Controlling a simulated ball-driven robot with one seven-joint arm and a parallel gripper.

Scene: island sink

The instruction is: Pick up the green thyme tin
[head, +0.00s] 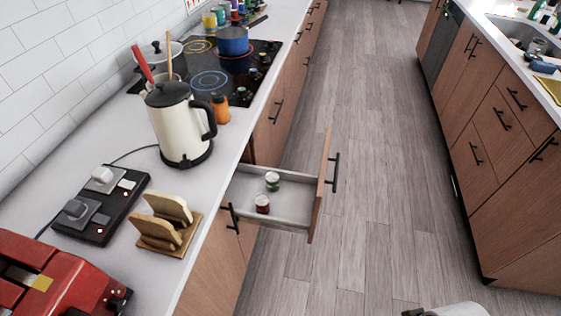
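A small green tin (272,181), which looks like the thyme tin, stands in the open drawer (244,201) below the left counter. Its label is too small to read. A small red tin (262,204) stands in the same drawer, nearer to me and slightly left, apart from the green one. My gripper's fingers are not in view. Only a pale rounded part of my own body with a dark piece shows at the bottom edge, well away from the drawer.
The drawer front (321,187) sticks out into the aisle. The wooden floor (360,180) is clear. The left counter (225,150) holds a kettle (178,124), a toast rack (165,226) with slices and a red toaster (55,280). The island cabinets (505,150) stand at right.

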